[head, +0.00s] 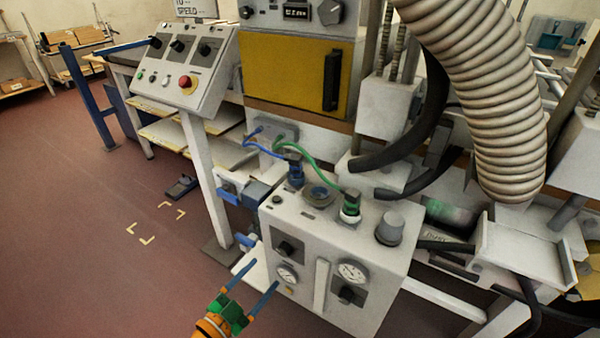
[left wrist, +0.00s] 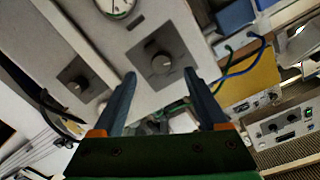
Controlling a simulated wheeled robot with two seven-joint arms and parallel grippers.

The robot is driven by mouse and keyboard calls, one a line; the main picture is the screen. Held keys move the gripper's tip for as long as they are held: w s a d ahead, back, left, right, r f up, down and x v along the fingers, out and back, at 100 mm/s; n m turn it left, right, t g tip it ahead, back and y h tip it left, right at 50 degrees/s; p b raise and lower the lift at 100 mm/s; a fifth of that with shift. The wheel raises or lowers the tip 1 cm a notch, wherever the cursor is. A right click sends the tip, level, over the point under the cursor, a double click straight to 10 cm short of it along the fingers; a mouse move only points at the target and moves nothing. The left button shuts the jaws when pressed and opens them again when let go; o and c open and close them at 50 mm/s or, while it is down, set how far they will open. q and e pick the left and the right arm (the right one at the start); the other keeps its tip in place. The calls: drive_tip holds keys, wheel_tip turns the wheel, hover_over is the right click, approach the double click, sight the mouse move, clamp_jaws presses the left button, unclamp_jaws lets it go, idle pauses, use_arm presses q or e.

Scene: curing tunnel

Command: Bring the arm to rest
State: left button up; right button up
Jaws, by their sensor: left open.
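My left gripper (head: 266,273) shows at the bottom of the head view, in front of the left part of a white gauge box (head: 385,280). Its two blue fingers are apart with nothing held between them. In the left wrist view the open fingers (left wrist: 159,74) point at the face of a white box. A dark knob (left wrist: 160,62) on a grey plate shows between the fingertips there. Whether the fingers touch the box cannot be told. My right gripper is in neither view.
On the gauge box are a blue-hosed connector (head: 295,172), a green-hosed connector (head: 350,205) and dials. A ribbed duct (head: 490,100) hangs at the right. A control panel (head: 183,65) stands behind at the left. The red floor (head: 80,240) at the left is mostly clear.

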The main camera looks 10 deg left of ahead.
use_arm(q)
drive_tip(key=s+a+f+n+g+y+p, duration=0.35)
drive_tip(key=s+f, duration=0.25)
drive_tip(key=f, duration=0.4)
drive_tip(key=s+f+n+g+y+p, duration=0.1)
drive_tip(key=s+f+g, duration=0.2)
drive_tip(key=s, duration=0.6)
drive_tip(key=s+d+f+n+g+p, duration=0.1)
drive_tip(key=s+f+g, duration=0.3)
drive_tip(key=s, duration=0.4)
drive_tip(key=s+f+n+g+y+p, duration=0.1)
drive_tip(key=s+f+g, duration=0.3)
drive_tip(key=s, duration=0.5)
drive_tip(key=shift+s+d+f+n+y+p, duration=0.25)
drive_tip(key=shift+s+d+n+y+p, duration=0.1)
drive_tip(key=shift+n+p, duration=0.3)
drive_tip(key=shift+g, duration=0.25)
